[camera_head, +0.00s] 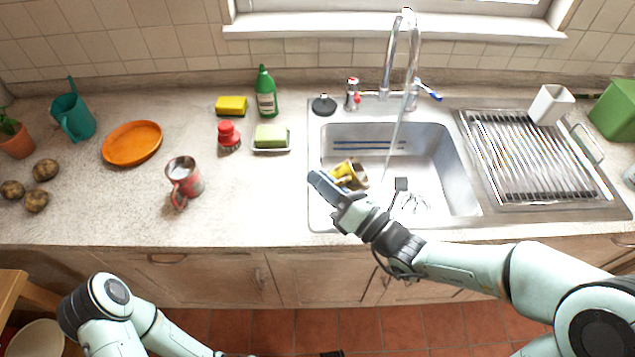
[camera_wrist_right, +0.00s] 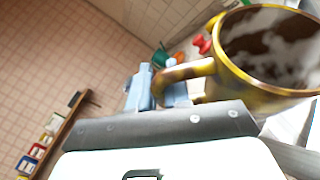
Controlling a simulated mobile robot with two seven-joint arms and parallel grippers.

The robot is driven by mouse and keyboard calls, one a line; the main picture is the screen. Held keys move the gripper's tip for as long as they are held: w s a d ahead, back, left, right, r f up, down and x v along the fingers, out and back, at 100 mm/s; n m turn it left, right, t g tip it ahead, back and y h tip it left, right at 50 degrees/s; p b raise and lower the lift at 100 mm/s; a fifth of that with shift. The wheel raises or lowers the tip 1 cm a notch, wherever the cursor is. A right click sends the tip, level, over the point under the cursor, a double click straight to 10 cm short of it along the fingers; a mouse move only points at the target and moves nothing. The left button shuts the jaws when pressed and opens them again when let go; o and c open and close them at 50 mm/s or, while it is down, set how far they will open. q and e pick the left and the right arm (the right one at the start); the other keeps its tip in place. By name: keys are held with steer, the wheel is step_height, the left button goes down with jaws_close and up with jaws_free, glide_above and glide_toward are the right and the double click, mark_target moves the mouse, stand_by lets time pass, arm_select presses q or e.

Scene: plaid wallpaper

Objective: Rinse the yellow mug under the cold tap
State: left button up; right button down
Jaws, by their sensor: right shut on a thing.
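The yellow mug (camera_head: 354,171) is over the left part of the steel sink (camera_head: 462,190). My right gripper (camera_head: 336,187) is shut on its handle. In the right wrist view the mug (camera_wrist_right: 262,98) is tilted, with brown and whitish patches inside, and its handle runs between the fingers (camera_wrist_right: 158,88). A thin water stream (camera_head: 394,140) falls from the tall chrome tap (camera_head: 388,65) to the right of the mug; I cannot tell that it touches it. The tap's blue-marked lever (camera_head: 430,92) sticks out right.
A red-marked knob (camera_head: 352,94) and a black plug (camera_head: 324,104) stand on the sink's back rim. A drying rack (camera_head: 535,155) with a white cup (camera_head: 551,104) is right.

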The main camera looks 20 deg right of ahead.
mark_target(353, 160)
steer(key=w+d, duration=0.2)
steer(key=shift+w+d+f, duration=0.1)
steer(key=shift+d+f, duration=0.3)
steer(key=w+d, duration=0.1)
steer(key=w+d+f, duration=0.1)
steer(key=d, duration=0.1)
steer(key=w+d, duration=0.2)
steer(key=shift+f, duration=0.35)
arm_select(q)
steer(key=w+r+p, duration=0.1)
steer(key=r, duration=0.1)
steer(key=w+r+p, duration=0.1)
steer(key=r+p, duration=0.1)
steer(key=shift+w, duration=0.1)
arm_select(e)
steer(key=w+d+f, duration=0.3)
steer(key=w+d, duration=0.6)
steer(key=d, duration=0.2)
steer(key=shift+d+f, duration=0.15)
steer(key=shift+f, duration=0.1)
arm_select(q)
steer(key=shift+f, duration=0.1)
arm_select(e)
steer(key=shift+s+d, duration=0.3)
steer(key=shift+s, duration=0.05)
steer(key=shift+w+a, duration=0.1)
